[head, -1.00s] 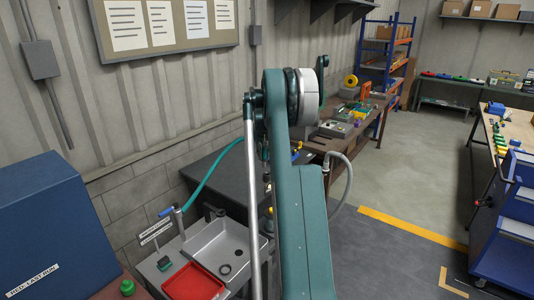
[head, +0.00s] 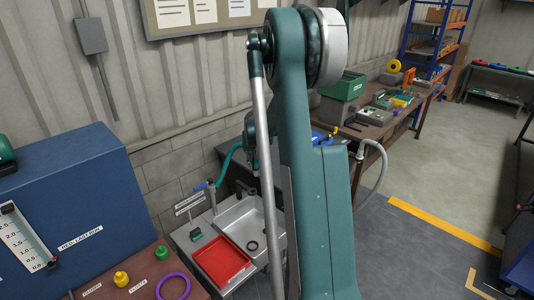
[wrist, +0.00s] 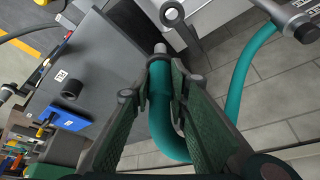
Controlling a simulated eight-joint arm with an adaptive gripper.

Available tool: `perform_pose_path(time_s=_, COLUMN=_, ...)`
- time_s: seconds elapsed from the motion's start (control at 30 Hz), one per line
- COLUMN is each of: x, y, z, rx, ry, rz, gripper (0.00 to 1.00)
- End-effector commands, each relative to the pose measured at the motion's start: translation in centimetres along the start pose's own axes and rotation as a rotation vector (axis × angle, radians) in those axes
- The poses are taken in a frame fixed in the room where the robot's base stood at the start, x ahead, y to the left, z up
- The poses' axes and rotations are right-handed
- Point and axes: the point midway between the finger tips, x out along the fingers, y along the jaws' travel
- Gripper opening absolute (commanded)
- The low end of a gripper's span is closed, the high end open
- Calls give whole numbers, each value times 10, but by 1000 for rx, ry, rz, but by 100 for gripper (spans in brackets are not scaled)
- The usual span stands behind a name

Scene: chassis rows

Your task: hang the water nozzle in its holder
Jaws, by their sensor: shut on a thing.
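My gripper (wrist: 165,66) is shut on the water nozzle (wrist: 160,49), whose short metal tip sticks out beyond the fingertips. Its teal hose (wrist: 160,118) runs back between the fingers, loops round below and rises on the right towards a dark fitting. A grey open ring (wrist: 172,13) shows just past the tip, apart from it in the picture; it looks like the holder, but I cannot tell surely. In the head view the hose (head: 226,164) rises from beside the sink (head: 259,220) and goes behind my arm, which hides the gripper and nozzle.
A blue box (head: 70,205) stands at the left. A dark worktop (wrist: 85,75) with a small dark cylinder (wrist: 71,89) is left of the gripper. A brown bench (head: 378,126) stands farther back.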

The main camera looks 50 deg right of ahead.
Motion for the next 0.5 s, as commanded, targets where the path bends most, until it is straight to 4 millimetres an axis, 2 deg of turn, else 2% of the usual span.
perform_pose_path(time_s=0.1, x=-4, y=-15, z=15, rx=-15, ry=0, rz=-6, gripper=4)
perform_pose_path(time_s=0.2, x=-6, y=-20, z=22, rx=-21, ry=0, rz=-9, gripper=4)
perform_pose_path(time_s=0.5, x=-6, y=-22, z=25, rx=-23, ry=0, rz=-10, gripper=4)
